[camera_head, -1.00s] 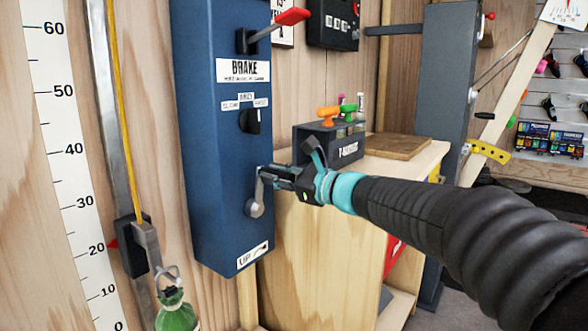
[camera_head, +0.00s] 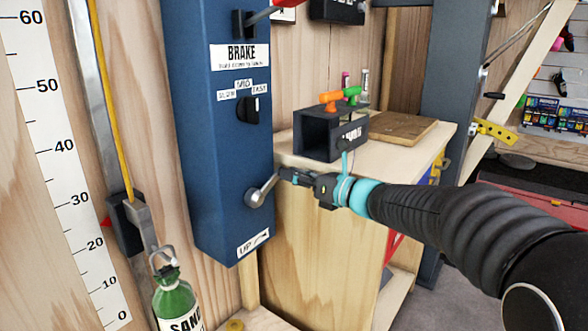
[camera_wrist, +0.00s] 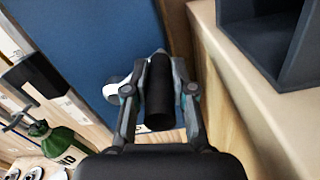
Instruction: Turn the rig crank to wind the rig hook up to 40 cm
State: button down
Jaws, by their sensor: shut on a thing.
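The rig crank (camera_head: 262,192) sits low on the blue rig box (camera_head: 222,140); its arm points up and right from the hub. My gripper (camera_head: 286,175) is shut on the crank's black handle (camera_wrist: 160,100), with a finger on each side in the wrist view. The rig hook (camera_head: 160,258) hangs below a dark sliding block (camera_head: 125,228) and bears a green sand bottle (camera_head: 174,292). A red pointer (camera_head: 106,222) on the block stands near 25 on the white scale (camera_head: 62,160). The bottle also shows in the wrist view (camera_wrist: 60,141).
A wooden cabinet (camera_head: 310,235) stands right of the box, close to my gripper, with a dark open-fronted box (camera_head: 322,140) on top. The brake lever (camera_head: 258,16) and a black selector knob (camera_head: 247,110) are above the crank. An "UP" arrow label (camera_head: 253,243) is below.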

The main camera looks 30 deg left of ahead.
jog(key=s+f+m+b, duration=0.1)
jog(key=s+f+m, duration=0.3)
jog(key=f+m, duration=0.3)
jog(key=shift+f+m, duration=0.4)
jog(key=shift+f, duration=2.5)
jog(key=shift+a, duration=0.1)
jog(key=shift+r, duration=0.1)
jog(key=c, duration=1)
grip_release()
jog(key=shift+o, duration=0.2)
